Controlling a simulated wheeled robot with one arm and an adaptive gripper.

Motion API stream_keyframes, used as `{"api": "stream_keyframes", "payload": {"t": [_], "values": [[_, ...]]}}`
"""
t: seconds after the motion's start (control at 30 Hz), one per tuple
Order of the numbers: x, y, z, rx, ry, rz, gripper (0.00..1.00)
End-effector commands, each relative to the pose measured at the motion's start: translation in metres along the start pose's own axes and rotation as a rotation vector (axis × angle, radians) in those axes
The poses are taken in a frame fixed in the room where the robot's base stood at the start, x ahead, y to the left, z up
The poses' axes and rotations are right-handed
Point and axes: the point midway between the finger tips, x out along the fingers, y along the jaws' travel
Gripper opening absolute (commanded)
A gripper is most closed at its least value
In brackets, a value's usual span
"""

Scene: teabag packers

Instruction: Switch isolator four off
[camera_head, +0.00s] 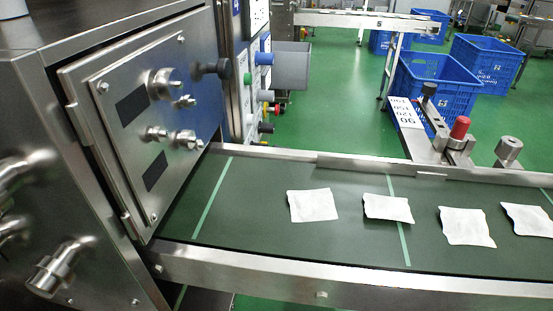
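No isolator marked four can be made out in this view. A steel machine cabinet with a hinged door (165,178) stands at the left. The door carries two dark windows and several round metal fittings. A black knob (223,68) sticks out beside the door's far edge. My gripper is not in view.
A dark green conveyor (260,220) with steel rails runs right from the cabinet, carrying several white teabags, one being (313,205). Behind it are a red-topped fitting (460,128), a number plate (404,113) and blue crates (440,82).

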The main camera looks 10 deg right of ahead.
Motion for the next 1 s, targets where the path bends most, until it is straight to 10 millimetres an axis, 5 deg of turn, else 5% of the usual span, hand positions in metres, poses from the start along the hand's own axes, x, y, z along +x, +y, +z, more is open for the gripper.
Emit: {"api": "stream_keyframes", "payload": {"t": [0.23, 0.8, 1.0], "values": [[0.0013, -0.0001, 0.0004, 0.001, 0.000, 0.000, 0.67], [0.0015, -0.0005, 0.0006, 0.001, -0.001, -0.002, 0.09], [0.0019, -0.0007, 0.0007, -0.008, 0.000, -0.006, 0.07]]}}
